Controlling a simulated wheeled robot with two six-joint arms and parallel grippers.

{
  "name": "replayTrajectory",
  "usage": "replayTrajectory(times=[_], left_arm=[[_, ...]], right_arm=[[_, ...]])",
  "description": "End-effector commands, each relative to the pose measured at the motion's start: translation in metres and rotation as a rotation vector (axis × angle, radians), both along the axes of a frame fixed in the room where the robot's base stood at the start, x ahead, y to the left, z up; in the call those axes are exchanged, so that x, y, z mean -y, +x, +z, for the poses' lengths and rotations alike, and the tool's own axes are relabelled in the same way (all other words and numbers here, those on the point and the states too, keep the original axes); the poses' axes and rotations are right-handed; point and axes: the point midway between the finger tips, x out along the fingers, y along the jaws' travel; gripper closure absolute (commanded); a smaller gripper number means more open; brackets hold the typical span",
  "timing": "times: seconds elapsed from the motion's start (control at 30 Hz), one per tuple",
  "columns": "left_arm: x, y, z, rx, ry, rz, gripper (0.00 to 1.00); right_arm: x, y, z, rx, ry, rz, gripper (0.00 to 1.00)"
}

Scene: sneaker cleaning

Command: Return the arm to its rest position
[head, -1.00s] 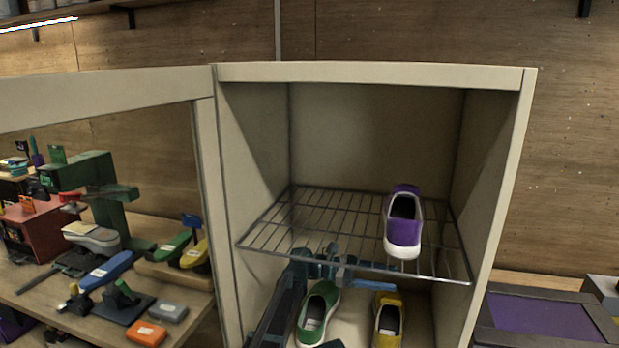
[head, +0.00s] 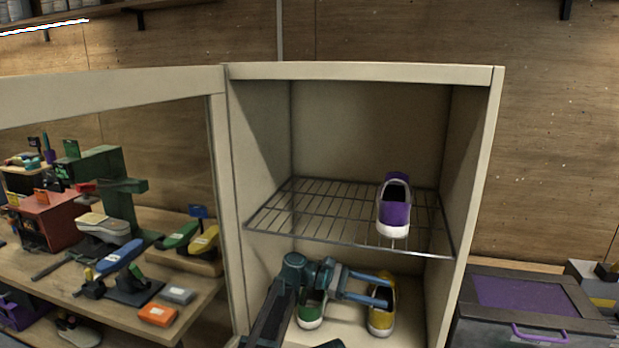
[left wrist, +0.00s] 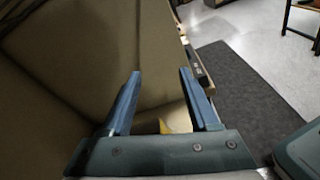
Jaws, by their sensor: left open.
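My left gripper (head: 368,286) is inside the lower part of the cabinet, under the wire shelf. Its two blue fingers are apart with nothing between them; in the left wrist view the open fingers (left wrist: 158,100) face a bare cabinet wall. The fingers partly cover a yellow shoe (head: 382,318) on the cabinet floor. A sliver of yellow also shows in the left wrist view (left wrist: 164,127). A green shoe (head: 311,318) stands left of it, partly hidden by my left arm. A purple shoe (head: 396,215) stands on the wire shelf above. My right gripper is not visible.
The beige cabinet (head: 365,73) is open at the front, its framed door (head: 110,90) swung out left. The wire shelf (head: 310,210) lies just above my left arm. A workbench with tools and shoes shows behind the door. A purple-topped box (head: 530,296) stands right.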

Motion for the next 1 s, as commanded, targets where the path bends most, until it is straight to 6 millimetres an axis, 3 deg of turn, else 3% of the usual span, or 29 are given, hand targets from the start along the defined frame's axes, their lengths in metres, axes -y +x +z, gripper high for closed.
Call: replayTrajectory(times=[0.17,0.37,0.47,0.6,0.7,1.0], left_arm=[[-0.022,-0.018,-0.028,0.133,0.103,0.006,0.39],[-0.065,-0.042,-0.073,0.355,0.284,-0.021,0.39],[-0.1,-0.061,-0.102,0.501,0.417,-0.069,0.39],[-0.169,-0.095,-0.145,0.733,0.652,-0.209,0.39],[-0.213,-0.113,-0.164,0.851,0.786,-0.331,0.39],[-0.308,-0.155,-0.185,1.023,1.039,-0.656,0.39]], right_arm=[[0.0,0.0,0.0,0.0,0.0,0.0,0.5],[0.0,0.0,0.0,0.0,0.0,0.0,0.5],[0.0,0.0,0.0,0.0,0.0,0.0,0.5],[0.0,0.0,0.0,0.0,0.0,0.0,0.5],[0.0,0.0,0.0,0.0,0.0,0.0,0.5],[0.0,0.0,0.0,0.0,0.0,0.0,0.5]])
